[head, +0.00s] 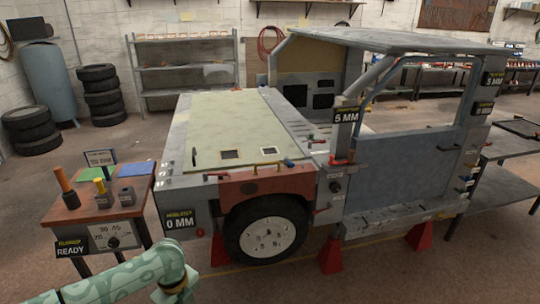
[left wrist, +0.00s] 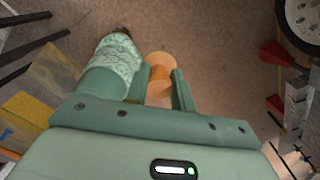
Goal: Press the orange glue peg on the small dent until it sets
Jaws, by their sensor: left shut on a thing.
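My left gripper (left wrist: 161,85) is shut on an orange peg (left wrist: 160,66) with a pale, round end, held above the bare floor in the left wrist view. In the head view my left arm comes in at the bottom left, and its gripper and the peg are out of the picture. The vehicle's pale hood (head: 235,125) and reddish-brown front panel (head: 270,186) show in the head view. A dark oval mark (head: 249,188) is on the panel; I cannot tell whether it is the small dent. My right gripper is not in view.
A tool cart (head: 95,208) at the left holds an orange-handled tool (head: 63,180), a yellow-topped item (head: 101,188) and a "READY" sign (head: 72,247). A wheel (head: 267,236) and red stands (head: 331,254) are by the vehicle. Floor is clear at the bottom middle.

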